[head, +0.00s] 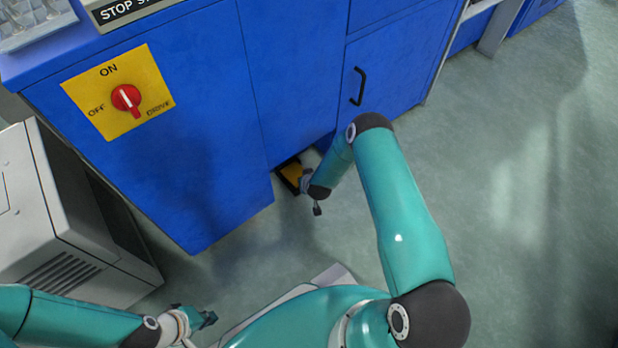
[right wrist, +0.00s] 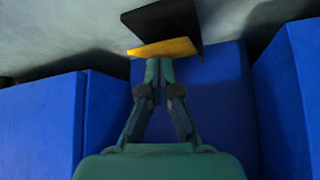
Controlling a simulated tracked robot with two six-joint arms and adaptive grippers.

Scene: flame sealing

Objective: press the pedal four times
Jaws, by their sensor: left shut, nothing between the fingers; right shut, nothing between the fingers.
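The pedal has a yellow plate (head: 291,173) in a black housing and sits low in the recess under the blue cabinet. In the right wrist view the yellow plate (right wrist: 165,47) and the black housing (right wrist: 163,22) lie just beyond the fingertips. My right gripper (right wrist: 162,64) is shut and empty, its tips at the plate's edge; I cannot tell whether they press on it. In the head view the right arm reaches down to the pedal and partly hides it. My left gripper (head: 208,318) is shut and empty at the lower left, well away from the pedal.
The blue cabinet (head: 190,100) carries a yellow switch plate (head: 148,107) with a red knob (head: 127,98). A cabinet door has a black handle (head: 358,87). A grey vented box (head: 75,240) stands at the left. The green floor (head: 530,200) at right is clear.

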